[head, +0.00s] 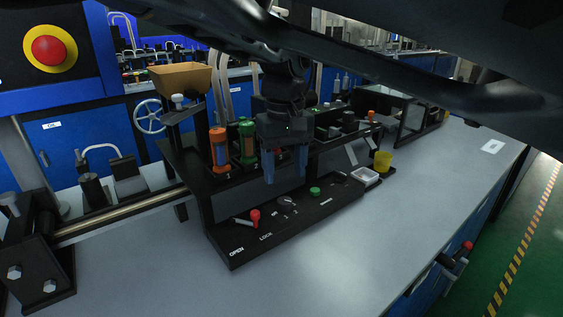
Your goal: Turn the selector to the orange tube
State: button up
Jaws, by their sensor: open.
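My gripper (286,172) is open, with two blue fingers pointing down. It hangs in front of the black unit, above its sloped front panel (240,256). A small dark round knob (286,201) with a pale mark, apparently the selector, lies on the panel below the fingers. There is a visible gap between fingers and knob. The mark's exact direction is too small to tell. The orange tube (219,148) stands upright at the unit's left. A green-capped tube (247,140) stands just right of it. Anything behind my gripper is hidden.
A red-tipped lever (254,217) sits left of the knob, near the OPEN and LOCK labels. A green button (315,191) is to its right. The grey bench in front is clear.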

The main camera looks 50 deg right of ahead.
aim_at(284, 200)
jog(key=shift+f, duration=3.6)
jog(key=shift+c, duration=0.4)
jog(key=c, duration=1)
jog(key=shift+o, duration=0.2)
